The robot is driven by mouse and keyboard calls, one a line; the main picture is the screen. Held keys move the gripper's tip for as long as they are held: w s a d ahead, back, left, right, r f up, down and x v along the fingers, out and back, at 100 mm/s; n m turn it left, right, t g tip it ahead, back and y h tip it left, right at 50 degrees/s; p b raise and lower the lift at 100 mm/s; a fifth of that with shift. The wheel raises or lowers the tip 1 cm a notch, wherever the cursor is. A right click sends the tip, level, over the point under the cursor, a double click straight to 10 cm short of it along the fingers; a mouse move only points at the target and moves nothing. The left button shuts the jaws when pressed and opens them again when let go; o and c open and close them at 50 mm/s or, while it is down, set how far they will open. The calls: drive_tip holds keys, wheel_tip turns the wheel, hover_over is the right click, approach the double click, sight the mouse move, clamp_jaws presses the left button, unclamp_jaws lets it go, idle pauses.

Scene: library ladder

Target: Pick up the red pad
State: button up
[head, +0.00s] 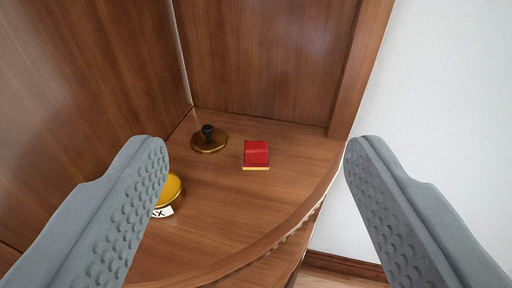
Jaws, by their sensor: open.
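The red pad (256,152) lies on a wooden corner shelf (225,225), toward its back right. It is a small red block with a thin yellowish layer along its lower front edge. My gripper (254,155) is open, with its two grey dimpled fingers wide apart at the left and right of the picture. The pad shows between the fingers and farther off, and nothing is held.
A round brass piece with a black knob (208,139) sits just left of the pad. A yellow round tin (169,193) with a partly hidden label stands behind the left finger. Wooden panels (265,60) close the back and left. The shelf's curved front edge faces right.

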drive_tip(key=w+f+g, duration=0.1)
drive_tip(key=w+g, duration=0.7)
drive_tip(key=w, duration=0.6)
drive_tip(key=g, duration=0.8)
hover_over(256, 145)
wheel_tip(256, 145, down, 3)
wheel_tip(256, 145, down, 18)
drive_tip(key=shift+r, duration=0.25)
drive_tip(key=shift+c, duration=0.4)
drive_tip(key=c, duration=1.1)
